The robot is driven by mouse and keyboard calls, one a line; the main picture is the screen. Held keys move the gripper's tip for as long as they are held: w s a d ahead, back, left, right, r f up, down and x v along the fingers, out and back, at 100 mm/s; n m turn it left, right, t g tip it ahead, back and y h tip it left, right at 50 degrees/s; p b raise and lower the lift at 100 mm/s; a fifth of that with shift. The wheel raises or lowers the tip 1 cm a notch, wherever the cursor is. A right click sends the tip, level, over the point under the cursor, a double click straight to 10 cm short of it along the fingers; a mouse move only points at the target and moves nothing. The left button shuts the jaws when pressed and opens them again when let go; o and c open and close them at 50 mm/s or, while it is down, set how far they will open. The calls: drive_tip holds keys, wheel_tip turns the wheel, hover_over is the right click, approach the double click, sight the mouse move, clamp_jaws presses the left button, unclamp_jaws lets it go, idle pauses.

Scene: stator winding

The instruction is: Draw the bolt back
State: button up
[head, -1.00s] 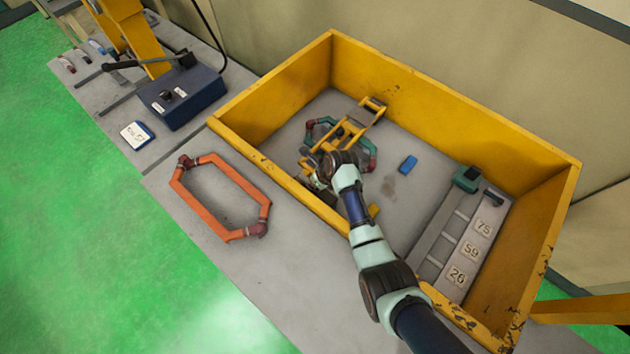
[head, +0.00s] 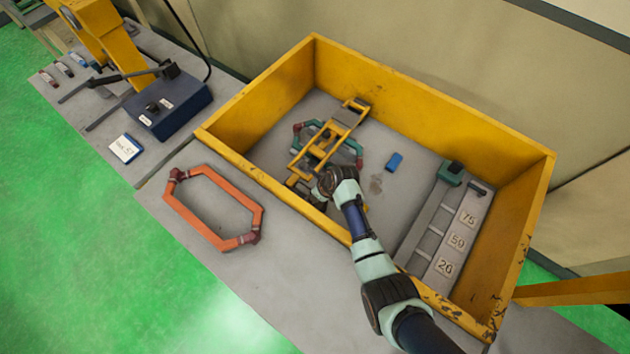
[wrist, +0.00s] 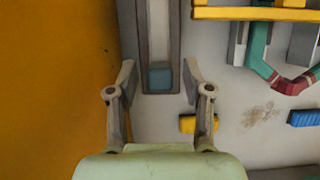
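In the wrist view a grey channel with a pale strip ends in a small teal block (wrist: 159,76). It may be the bolt, but I cannot tell for sure. My gripper (wrist: 159,68) is open, one finger on each side of the block, with a gap on both sides. In the head view my gripper (head: 317,197) is at the near end of a yellow frame (head: 326,146) inside the yellow-walled bin. My arm and wrist hide the block there. The frame lies across a green coil with dark red corners (head: 359,152).
The bin's yellow wall (wrist: 55,80) is close on the left in the wrist view. A yellow block (wrist: 197,124) lies near the right finger. A blue block (head: 394,162) and a numbered rail (head: 429,215) are to the right. An orange coil (head: 190,208) lies outside.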

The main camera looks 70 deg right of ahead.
drive_tip(key=v, duration=1.2)
drive_tip(key=shift+s, duration=0.1)
